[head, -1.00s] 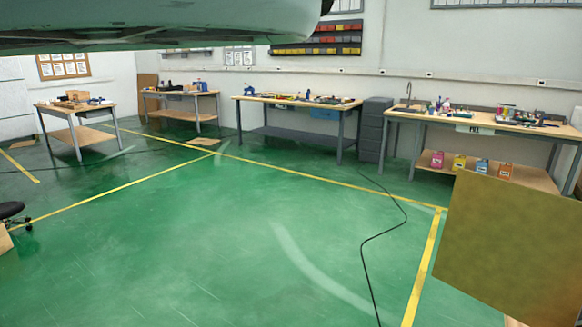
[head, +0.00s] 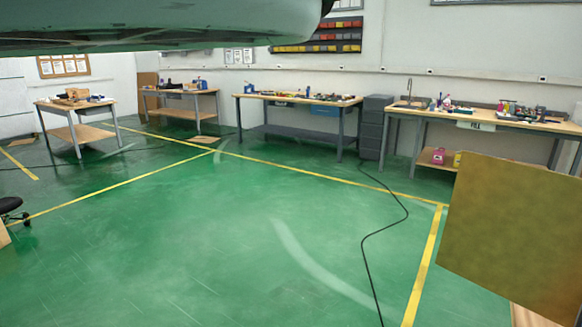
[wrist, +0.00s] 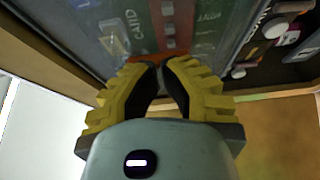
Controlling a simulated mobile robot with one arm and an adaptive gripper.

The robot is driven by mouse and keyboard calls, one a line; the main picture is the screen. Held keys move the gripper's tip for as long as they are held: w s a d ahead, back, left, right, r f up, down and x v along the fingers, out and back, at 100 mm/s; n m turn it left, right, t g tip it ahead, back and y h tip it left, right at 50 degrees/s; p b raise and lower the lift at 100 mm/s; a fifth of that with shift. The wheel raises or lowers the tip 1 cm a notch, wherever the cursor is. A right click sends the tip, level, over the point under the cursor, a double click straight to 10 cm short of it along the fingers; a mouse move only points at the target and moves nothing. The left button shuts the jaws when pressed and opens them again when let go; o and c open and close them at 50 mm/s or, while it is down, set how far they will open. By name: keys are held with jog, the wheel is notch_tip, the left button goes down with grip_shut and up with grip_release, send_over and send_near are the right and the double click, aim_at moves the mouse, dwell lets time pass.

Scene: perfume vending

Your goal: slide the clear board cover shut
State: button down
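My gripper (wrist: 163,66) shows in the wrist view, with yellow ribbed fingers and black inner pads. Its fingertips are close together, with a narrow gap between the pads. An orange-red strip (wrist: 172,57) lies right at the fingertips; I cannot tell whether they grip it or only touch it. Beyond them is a dark board (wrist: 205,22) with lettering and coloured stripes. A hazy, see-through surface (wrist: 97,22) lies over its left part and looks like the clear cover. Its edges are hard to make out. My gripper and the board's front are not in the head view.
A large brown-gold panel (head: 512,235) stands at the head view's right edge. Workbenches (head: 300,98) line the walls. A black cable (head: 366,245) crosses the open green floor (head: 200,250).

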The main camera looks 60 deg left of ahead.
jog(key=shift+a, duration=0.1)
dwell(0.3)
jog(key=w+a+p+v, duration=0.1)
jog(key=p+v, duration=0.5)
jog(key=v, duration=0.4)
jog(key=shift+a+p, duration=0.2)
jog(key=shift+p, duration=0.2)
jog(key=shift+f, duration=0.1)
